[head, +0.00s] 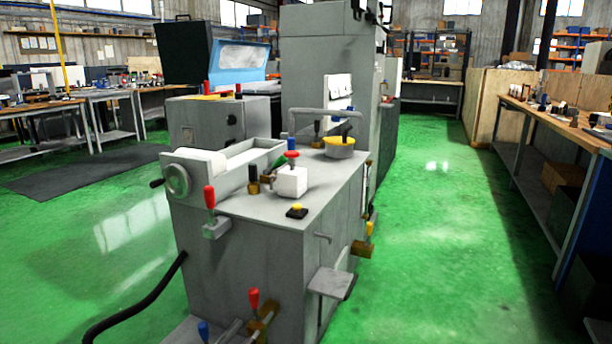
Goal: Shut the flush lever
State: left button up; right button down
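The grey cylindrical grinder (262,250) stands ahead of me. A red-handled lever (210,198) stands upright on a small grey block at its front left corner. A red-knobbed valve (292,146) with a blue part sits above a white block (290,182) on the top. Low at the front are another red handle (254,299) and a blue handle (203,331), partly cut by the lower edge. No label shows, so I cannot tell which is the flush lever or its position. Neither of my grippers is in view.
A handwheel (177,180) sticks out at the grinder's left end. A grey plate (331,283) juts out at its right side. A black hose (135,312) runs to the floor at left. Workbenches (560,125) line the right side; the green floor (440,230) between is clear.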

aim_at(281, 159)
jog(key=i+l+u, duration=0.2)
jog(key=i+l, duration=0.2)
jog(key=l, duration=0.25)
jog(key=i+l, duration=0.2)
jog(key=l, duration=0.2)
jog(key=i+l+z, duration=0.1)
jog(key=l, duration=0.35)
jog(key=i+l, duration=0.5)
jog(key=l, duration=0.3)
jog(key=i+l+z, duration=0.1)
jog(key=l, duration=0.35)
jog(key=i+l, duration=0.3)
jog(key=l, duration=0.1)
